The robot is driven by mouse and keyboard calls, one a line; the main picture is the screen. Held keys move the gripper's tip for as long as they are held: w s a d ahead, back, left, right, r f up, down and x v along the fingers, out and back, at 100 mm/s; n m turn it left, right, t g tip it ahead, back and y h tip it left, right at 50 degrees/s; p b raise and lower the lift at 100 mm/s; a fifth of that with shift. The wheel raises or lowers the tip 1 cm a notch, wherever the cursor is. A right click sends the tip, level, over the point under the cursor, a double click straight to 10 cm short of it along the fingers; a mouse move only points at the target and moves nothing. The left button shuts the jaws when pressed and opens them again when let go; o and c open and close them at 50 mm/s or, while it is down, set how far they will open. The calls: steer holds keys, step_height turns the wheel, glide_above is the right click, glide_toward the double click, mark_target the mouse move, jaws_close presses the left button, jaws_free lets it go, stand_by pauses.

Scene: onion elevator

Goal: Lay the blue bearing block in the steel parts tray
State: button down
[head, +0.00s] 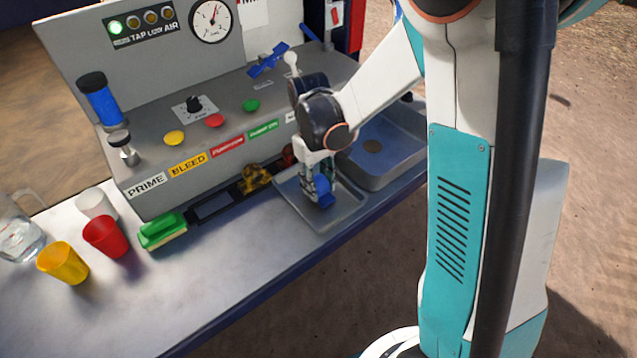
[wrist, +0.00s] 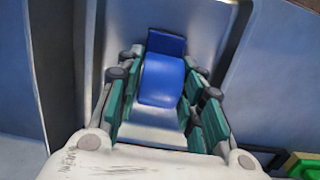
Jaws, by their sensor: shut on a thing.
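The blue bearing block (head: 324,191) is held at the end of my gripper (head: 318,188), over the steel parts tray (head: 346,213). In the wrist view the blue block (wrist: 162,78) sits between the teal fingers of my gripper (wrist: 162,98), which is shut on it. The tray's grey floor and walls (wrist: 215,22) show around the block there. The block is low inside the tray's outline; I cannot tell whether it touches the tray floor.
A sink basin (head: 400,172) lies right of the tray. The control panel with buttons (head: 214,121) rises behind. A green brush (head: 162,230), red cup (head: 105,237), yellow cup (head: 63,263) and glass jug (head: 20,235) stand to the left. The bench front (head: 235,290) is clear.

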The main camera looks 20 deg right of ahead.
mark_target(315, 176)
steer(key=shift+f, duration=0.15)
steer(key=c, duration=1.1)
jaws_free()
steer(key=r+p, duration=0.1)
steer(key=r, duration=0.3)
steer(key=w+r+p, duration=0.1)
steer(key=r, duration=0.3)
steer(key=r+p, duration=0.2)
steer(key=r, duration=0.1)
steer(key=shift+w+a+r, duration=0.15)
steer(key=shift+a+r, duration=0.05)
steer(key=shift+r, duration=0.2)
steer(key=shift+s+d+r+m+t, duration=0.1)
steer(key=shift+s+r+m+t, duration=0.5)
steer(key=shift+s+r+t, duration=1.55)
steer(key=shift+s+d+r+m+t, duration=0.1)
steer(key=shift+s+r+m+t, duration=0.85)
steer(key=shift+s, duration=2.35)
steer(key=shift+s+r+m+t, duration=0.25)
steer(key=shift+s+r+t, duration=0.95)
steer(key=shift+s+r, duration=1.15)
